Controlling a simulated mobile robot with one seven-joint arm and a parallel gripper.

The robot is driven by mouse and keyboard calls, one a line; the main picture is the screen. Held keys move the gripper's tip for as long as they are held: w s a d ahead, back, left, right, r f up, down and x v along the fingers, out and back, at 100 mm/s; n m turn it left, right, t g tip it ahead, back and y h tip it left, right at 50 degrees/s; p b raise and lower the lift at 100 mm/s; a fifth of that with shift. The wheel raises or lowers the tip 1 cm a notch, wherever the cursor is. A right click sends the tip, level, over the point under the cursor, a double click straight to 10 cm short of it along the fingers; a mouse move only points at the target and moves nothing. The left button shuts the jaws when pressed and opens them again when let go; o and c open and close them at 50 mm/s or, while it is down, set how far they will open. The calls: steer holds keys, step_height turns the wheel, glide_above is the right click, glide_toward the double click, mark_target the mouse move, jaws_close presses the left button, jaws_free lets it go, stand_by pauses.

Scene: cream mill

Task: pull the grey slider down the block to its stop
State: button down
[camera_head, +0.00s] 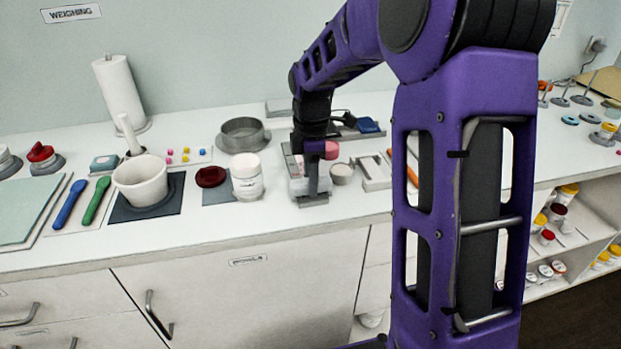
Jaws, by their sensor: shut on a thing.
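My gripper (313,192) points down over the block and is shut. The grey slider is small and mostly hidden by the gripper fingers; I take it to be what the jaws hold. How far along the block the slider sits cannot be told from here. A pink round piece (331,150) shows just behind the gripper.
A white jar (247,181), a dark red lid (210,176) and a metal ring (242,135) stand left of the block. A small cup (341,172) and a grey frame (374,182) stand close on its right. My purple arm hides the counter farther right.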

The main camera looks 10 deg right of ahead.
steer(key=shift+s, duration=0.2)
steer(key=shift+c, duration=2.4)
jaws_free()
step_height(320, 180, up, 17)
steer(key=p, duration=0.3)
steer(key=shift+r, duration=0.2)
